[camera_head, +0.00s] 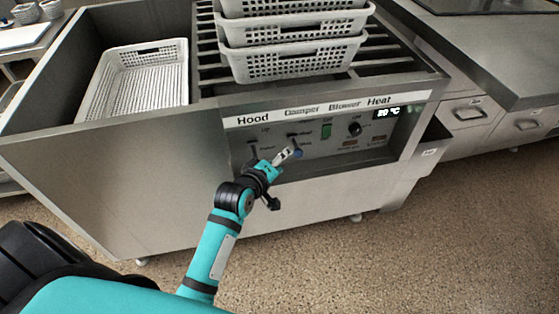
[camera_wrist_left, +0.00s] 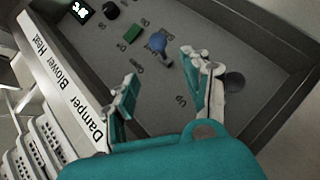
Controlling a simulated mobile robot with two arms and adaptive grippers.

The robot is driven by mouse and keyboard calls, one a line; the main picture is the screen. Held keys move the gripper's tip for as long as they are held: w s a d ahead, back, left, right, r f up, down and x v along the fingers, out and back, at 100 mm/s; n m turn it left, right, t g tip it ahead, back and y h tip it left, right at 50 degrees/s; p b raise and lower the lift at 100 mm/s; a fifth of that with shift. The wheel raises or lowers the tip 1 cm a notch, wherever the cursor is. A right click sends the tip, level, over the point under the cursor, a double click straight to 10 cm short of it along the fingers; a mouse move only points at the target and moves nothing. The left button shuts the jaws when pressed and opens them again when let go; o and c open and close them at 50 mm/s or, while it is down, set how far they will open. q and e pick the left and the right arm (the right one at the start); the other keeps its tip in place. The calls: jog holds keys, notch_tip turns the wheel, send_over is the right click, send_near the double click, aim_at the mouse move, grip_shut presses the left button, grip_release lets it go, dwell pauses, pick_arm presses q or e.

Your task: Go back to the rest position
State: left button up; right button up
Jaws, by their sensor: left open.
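My left gripper (camera_head: 289,151) is in front of the machine's control panel (camera_head: 375,150), at the levers below the Hood and Damper labels. In the left wrist view its two fingers (camera_wrist_left: 160,68) are apart with nothing between them. A blue-tipped lever (camera_head: 298,153) is right by the fingertips in the head view. In the left wrist view the blue lever (camera_wrist_left: 158,43) stands just beyond the finger gap; I cannot tell whether a finger touches it. My right gripper is in neither view.
A stack of perforated baskets (camera_head: 295,60) stands on the slatted top. Another basket (camera_head: 88,92) lies in the bay at left. A green switch (camera_head: 326,131), a black dial (camera_head: 354,129) and a lit display (camera_head: 388,112) are on the panel. The floor (camera_head: 400,260) in front is clear.

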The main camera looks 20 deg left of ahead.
pick_arm(q)
jog(key=shift+f, duration=0.1)
dwell(0.3)
jog(key=s+d+f+m+g, duration=0.1)
jog(key=s+f+m+g, duration=0.25)
jog(key=s+f, duration=0.55)
jog(key=s+d+f+m+g, duration=0.15)
jog(key=s+f+m, duration=0.3)
jog(key=f, duration=0.75)
jog(key=s+d+f+m+g, duration=0.1)
jog(key=s+f+m+g, duration=0.25)
jog(key=s+f, duration=0.6)
jog(key=s+a+f+m+g, duration=0.2)
jog(key=s+f+m+g, duration=0.1)
jog(key=s+f, duration=0.65)
jog(key=s+a+r+p, duration=0.1)
jog(key=s+r+p, duration=0.2)
jog(key=s+p, duration=0.4)
jog(key=s+a+r+p, duration=0.1)
jog(key=s+r+p, duration=0.2)
jog(key=s+p, duration=0.4)
jog(key=shift+r+g+y, duration=0.2)
jog(key=shift+g+y, duration=0.2)
jog(key=shift+g, duration=0.05)
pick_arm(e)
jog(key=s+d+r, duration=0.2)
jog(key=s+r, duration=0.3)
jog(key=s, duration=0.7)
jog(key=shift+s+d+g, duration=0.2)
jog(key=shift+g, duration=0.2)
